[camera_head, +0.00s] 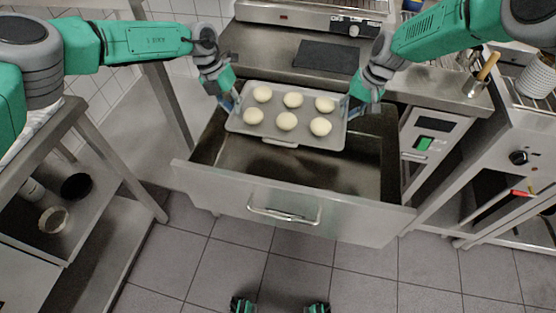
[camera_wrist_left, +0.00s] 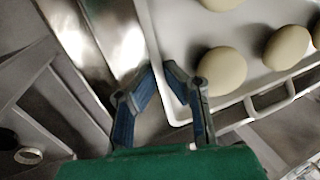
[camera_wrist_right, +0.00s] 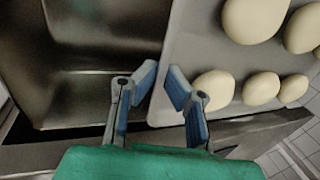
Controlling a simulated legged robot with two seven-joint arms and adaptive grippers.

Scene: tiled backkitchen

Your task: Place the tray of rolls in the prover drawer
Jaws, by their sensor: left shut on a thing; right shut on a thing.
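The tray (camera_head: 283,138) is grey and holds several pale round rolls (camera_head: 286,121) in two rows. It appears roughly level over the back part of the open prover drawer (camera_head: 290,212); whether it touches the drawer cannot be told. My left gripper (camera_head: 232,104) is shut on the tray's left rim, and the left wrist view shows its blue fingers (camera_wrist_left: 158,85) at that rim. My right gripper (camera_head: 349,106) is shut on the right rim, with its blue fingers (camera_wrist_right: 163,82) around the edge in the right wrist view. The drawer's front interior is empty.
A steel counter (camera_head: 275,55) with a dark mat (camera_head: 327,57) lies behind the drawer. A steel shelf unit (camera_head: 100,175) stands at the left. An oven (camera_head: 515,150) and a control panel (camera_head: 432,140) are at the right. The tiled floor (camera_head: 350,280) in front is clear.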

